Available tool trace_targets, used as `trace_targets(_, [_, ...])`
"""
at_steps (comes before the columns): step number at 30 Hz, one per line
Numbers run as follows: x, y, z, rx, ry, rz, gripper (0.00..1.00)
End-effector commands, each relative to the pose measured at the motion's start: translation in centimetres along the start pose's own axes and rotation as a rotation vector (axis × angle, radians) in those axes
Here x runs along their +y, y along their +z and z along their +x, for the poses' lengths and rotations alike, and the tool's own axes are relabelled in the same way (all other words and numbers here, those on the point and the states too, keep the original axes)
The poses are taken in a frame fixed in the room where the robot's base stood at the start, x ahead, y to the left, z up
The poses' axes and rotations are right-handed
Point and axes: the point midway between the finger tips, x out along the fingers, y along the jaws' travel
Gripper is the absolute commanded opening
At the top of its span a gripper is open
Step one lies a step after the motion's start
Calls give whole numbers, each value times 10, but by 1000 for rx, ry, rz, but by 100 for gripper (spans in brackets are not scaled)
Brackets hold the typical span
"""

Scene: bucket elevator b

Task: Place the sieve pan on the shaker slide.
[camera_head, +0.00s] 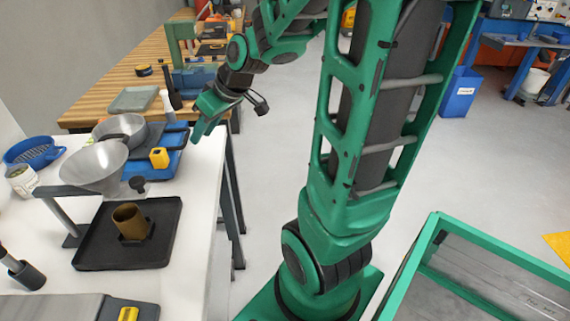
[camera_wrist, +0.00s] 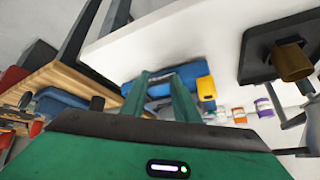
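A blue round pan with a mesh-like floor (camera_head: 35,151) lies at the far left of the white table and looks like the sieve pan. A grey metal bowl-like pan (camera_head: 120,128) sits farther right, behind the funnel. Beside it is a low blue and black device (camera_head: 170,140), probably the shaker with its slide; its blue body also shows in the wrist view (camera_wrist: 185,75). My gripper (camera_head: 203,128) hangs at the table's right edge, right of this device. In the wrist view my two green fingers (camera_wrist: 161,85) are apart with nothing held between them. The pans are not clear there.
A metal funnel (camera_head: 95,167) on a stand and a brown cup (camera_head: 131,221) on a black tray (camera_head: 160,250) occupy the table's middle. A yellow block (camera_head: 159,158) sits by the device. A wooden bench (camera_head: 130,80) stands behind. Open floor lies right of the table.

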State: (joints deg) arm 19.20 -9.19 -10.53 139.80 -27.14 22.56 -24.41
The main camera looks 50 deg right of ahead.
Motion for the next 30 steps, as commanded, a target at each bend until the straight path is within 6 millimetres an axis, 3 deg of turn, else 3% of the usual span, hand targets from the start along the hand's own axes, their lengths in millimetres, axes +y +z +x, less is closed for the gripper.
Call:
trace_targets(6, [1,104,-54,-277,143,292,27])
trace_targets(9, [-2,147,-82,-379,208,443,27])
trace_targets(13, [-10,188,-110,-473,271,605,27])
trace_targets(18, [-7,216,-130,-531,310,717,27])
trace_targets(30, [-8,218,-131,-538,315,729,27])
